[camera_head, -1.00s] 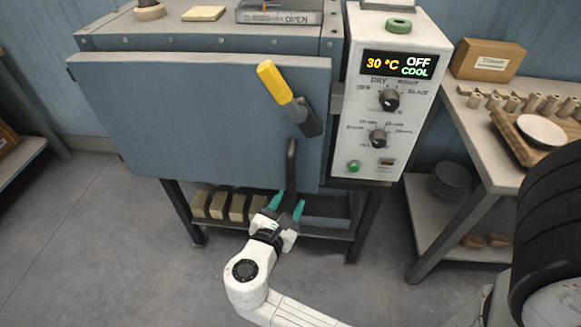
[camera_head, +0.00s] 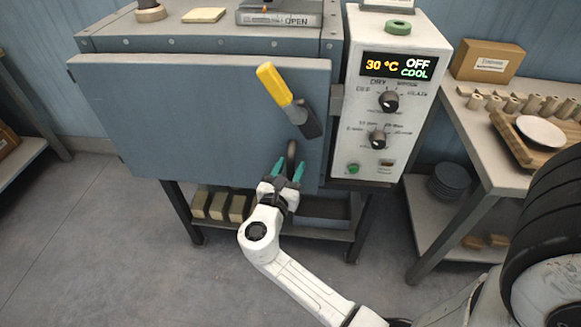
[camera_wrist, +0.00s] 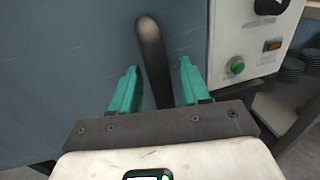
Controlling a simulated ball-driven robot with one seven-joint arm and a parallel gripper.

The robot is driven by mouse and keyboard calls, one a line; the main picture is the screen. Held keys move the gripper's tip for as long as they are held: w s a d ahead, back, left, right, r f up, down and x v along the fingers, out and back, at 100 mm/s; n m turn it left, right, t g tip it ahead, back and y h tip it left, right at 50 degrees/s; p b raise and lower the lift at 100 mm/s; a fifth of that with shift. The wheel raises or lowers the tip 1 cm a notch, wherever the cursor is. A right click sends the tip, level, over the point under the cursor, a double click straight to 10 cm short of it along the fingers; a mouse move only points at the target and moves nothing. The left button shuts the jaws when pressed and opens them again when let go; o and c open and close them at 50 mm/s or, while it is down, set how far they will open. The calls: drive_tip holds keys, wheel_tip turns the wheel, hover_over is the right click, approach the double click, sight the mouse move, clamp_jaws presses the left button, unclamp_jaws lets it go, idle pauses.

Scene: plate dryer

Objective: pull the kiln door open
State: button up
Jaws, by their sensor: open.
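The kiln door (camera_head: 200,110) is a large blue-grey panel on the front of the kiln. It stands slightly out from the kiln body along its top edge. A dark vertical handle (camera_head: 291,152) is on its lower right part; it also shows in the wrist view (camera_wrist: 152,50). A yellow-gripped lever (camera_head: 275,85) is above the handle, tilted up to the left. My gripper (camera_head: 288,168) is open at the handle's lower part. In the wrist view its teal fingers (camera_wrist: 157,78) stand on either side of the handle, with gaps. The handle's lower end is hidden behind my gripper.
The control box (camera_head: 385,100) right of the door reads 30 °C, OFF and COOL. A side table (camera_head: 480,150) with a tray and small cylinders is at the right. Blocks (camera_head: 220,205) sit on the shelf under the kiln. The floor at left is clear.

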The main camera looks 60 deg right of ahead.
drive_tip(key=shift+d, duration=0.3)
drive_tip(key=shift+c, duration=0.4)
clamp_jaws()
